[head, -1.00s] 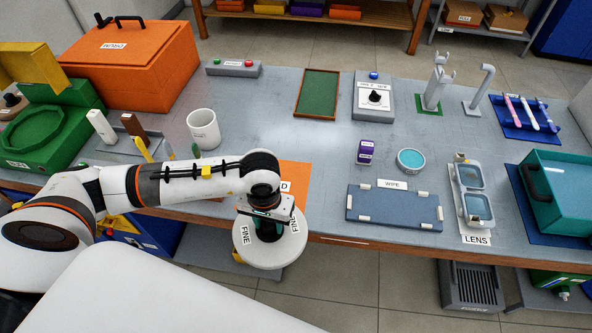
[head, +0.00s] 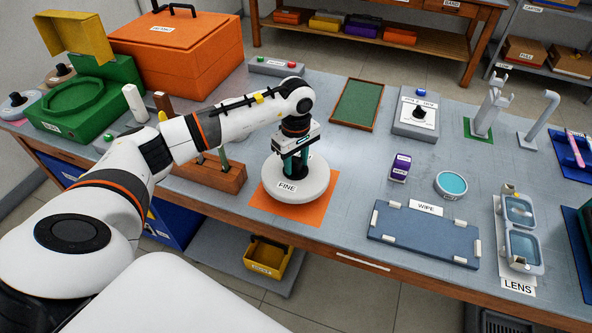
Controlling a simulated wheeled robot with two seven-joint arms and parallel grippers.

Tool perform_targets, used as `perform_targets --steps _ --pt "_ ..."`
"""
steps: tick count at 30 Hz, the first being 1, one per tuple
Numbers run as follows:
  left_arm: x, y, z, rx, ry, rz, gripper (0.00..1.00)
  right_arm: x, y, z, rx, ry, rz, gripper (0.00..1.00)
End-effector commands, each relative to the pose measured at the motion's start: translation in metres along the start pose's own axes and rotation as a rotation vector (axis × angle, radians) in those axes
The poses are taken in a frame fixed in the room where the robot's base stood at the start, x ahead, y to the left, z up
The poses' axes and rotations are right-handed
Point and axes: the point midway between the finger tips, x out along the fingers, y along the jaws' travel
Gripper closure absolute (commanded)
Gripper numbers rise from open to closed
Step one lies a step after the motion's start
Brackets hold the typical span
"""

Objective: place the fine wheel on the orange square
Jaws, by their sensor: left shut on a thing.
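The fine wheel (head: 288,188) is a white disc with a FINE label. It is at the orange square (head: 322,216) on the bench, over its middle, with orange showing around the disc. I cannot tell whether the wheel touches the square or hangs just above it. My left gripper (head: 296,160) points down at the wheel's centre and is shut on it, with the grasped part mostly hidden by the fingers. My right gripper is not in view.
A wooden block (head: 212,172) stands close left of the square. A purple bottle (head: 400,167), a round teal dish (head: 451,184) and the blue WIPE mat (head: 425,232) are to the right. A green tray (head: 356,104) lies behind. The bench's front edge is near the square.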

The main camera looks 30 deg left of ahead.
Motion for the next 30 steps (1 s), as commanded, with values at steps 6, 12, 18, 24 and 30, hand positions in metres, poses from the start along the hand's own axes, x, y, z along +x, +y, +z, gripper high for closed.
perform_targets --steps 6,12,18,24,30 --pt "0.024 0.000 0.000 0.000 0.001 0.000 0.97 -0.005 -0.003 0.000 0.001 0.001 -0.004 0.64" --pt "0.037 -0.001 0.000 0.002 -0.001 -0.004 0.97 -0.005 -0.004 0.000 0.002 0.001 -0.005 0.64" --pt "0.039 0.000 0.000 0.002 -0.001 -0.003 0.97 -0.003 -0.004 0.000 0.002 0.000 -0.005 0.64" --pt "0.040 0.000 0.000 0.002 0.000 -0.001 0.39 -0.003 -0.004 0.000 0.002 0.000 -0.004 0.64" --pt "0.040 0.000 0.000 0.002 0.000 -0.001 0.39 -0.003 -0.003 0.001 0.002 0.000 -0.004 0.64"
